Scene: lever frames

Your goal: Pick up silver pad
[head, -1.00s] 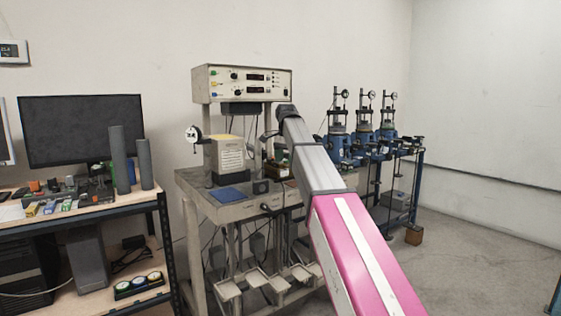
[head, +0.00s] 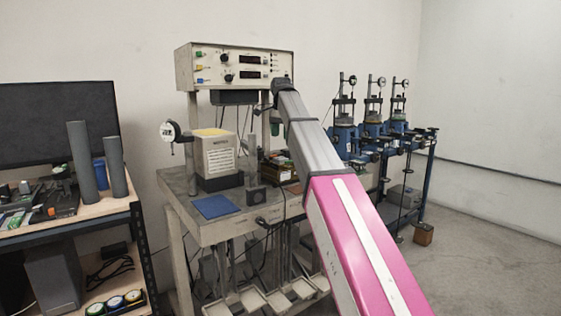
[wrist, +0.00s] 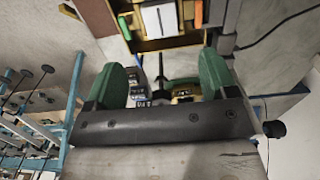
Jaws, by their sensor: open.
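My gripper (wrist: 163,75) shows in the wrist view as two green fingers spread wide apart, with nothing held between them. In the head view my grey and pink arm reaches toward the grey bench, and its end is over the bench's right part. I cannot make out a silver pad for certain in either view. A pale flat-topped block (wrist: 159,19) lies in a yellow-edged tray (wrist: 166,43) beyond the fingertips, apart from them. I cannot tell whether this is the pad.
The grey bench (head: 237,226) carries a control box (head: 235,68) on posts, a beige block (head: 219,154), a dial gauge (head: 169,131) and a blue mat (head: 214,206). Blue test rigs (head: 371,130) stand to the right. A wooden-topped desk (head: 106,206) is at left.

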